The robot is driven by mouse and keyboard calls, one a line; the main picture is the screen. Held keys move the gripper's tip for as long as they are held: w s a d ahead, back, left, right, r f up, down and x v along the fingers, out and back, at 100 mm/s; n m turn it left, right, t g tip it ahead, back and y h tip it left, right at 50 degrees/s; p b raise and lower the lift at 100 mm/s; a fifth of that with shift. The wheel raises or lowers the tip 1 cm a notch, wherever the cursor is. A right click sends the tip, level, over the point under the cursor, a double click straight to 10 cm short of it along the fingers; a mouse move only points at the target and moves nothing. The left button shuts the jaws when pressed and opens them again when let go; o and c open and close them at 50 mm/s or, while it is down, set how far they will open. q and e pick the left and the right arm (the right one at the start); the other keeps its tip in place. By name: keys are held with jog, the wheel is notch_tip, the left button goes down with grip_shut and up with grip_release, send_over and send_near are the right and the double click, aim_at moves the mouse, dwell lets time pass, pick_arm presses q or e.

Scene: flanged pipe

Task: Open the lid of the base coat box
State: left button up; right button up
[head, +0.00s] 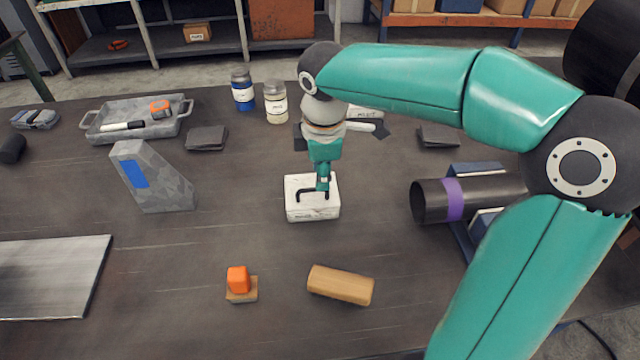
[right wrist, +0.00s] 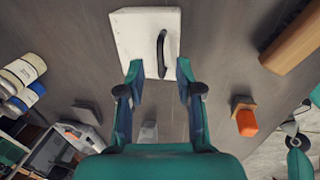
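A white box (head: 312,208) with a black handle (head: 308,193) on its top stands on the middle of the dark table, and its lid looks closed. I cannot read a label on it. My right gripper (head: 323,183) comes down over the handle's right part in the head view. In the right wrist view the fingers (right wrist: 160,75) are spread apart, with the white box (right wrist: 128,35) just beyond them and the handle (right wrist: 162,52) lying between their lines. Nothing is held. My left gripper does not show in the head view.
Nearby are an orange block (head: 238,279), a wooden block (head: 340,285), a grey angled block (head: 155,178), jars (head: 243,92), a tray (head: 150,128) and a dark pipe (head: 465,199). Table around the box is clear.

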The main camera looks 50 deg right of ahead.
aim_at(311, 185)
jog(key=shift+w+d+f, duration=0.15)
jog(key=shift+w+f, duration=0.05)
jog(key=shift+f, duration=0.8)
jog(key=shift+w+d+f, duration=0.1)
jog(key=shift+w+f, duration=0.05)
jog(key=shift+f, duration=0.85)
jog(key=shift+c, duration=0.3)
grip_shut()
